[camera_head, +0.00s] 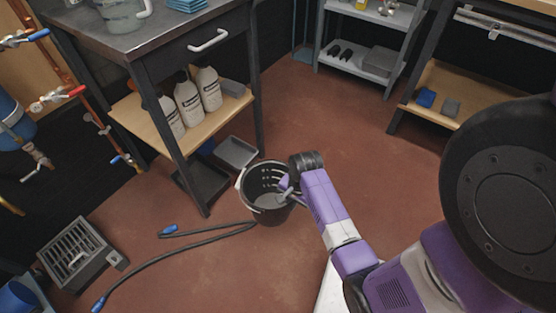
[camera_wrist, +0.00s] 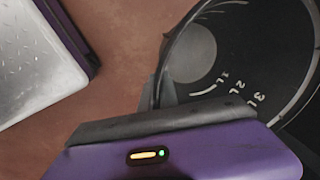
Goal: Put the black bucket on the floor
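The black bucket (camera_head: 267,203) is upright in front of the metal workbench in the head view, with a pale round bottom and volume marks inside. It looks to be at floor level, but I cannot tell whether its base touches the red-brown floor (camera_head: 330,125). In the wrist view, the bucket (camera_wrist: 270,50) fills the upper right, with 1L, 2L and 3L marks. My gripper (camera_head: 287,188) is at its right rim in the head view. The fingers (camera_wrist: 162,90) look closed on the rim in the wrist view; the bucket's outer base is hidden there.
The workbench (camera_head: 140,42) has white bottles (camera_head: 188,101) on its lower shelf. A grey tray (camera_head: 236,153) is just behind the bucket. A black hose (camera_head: 190,243) with blue ends lies to the left, near a grey heater-like box (camera_head: 75,252). Floor to the right is clear.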

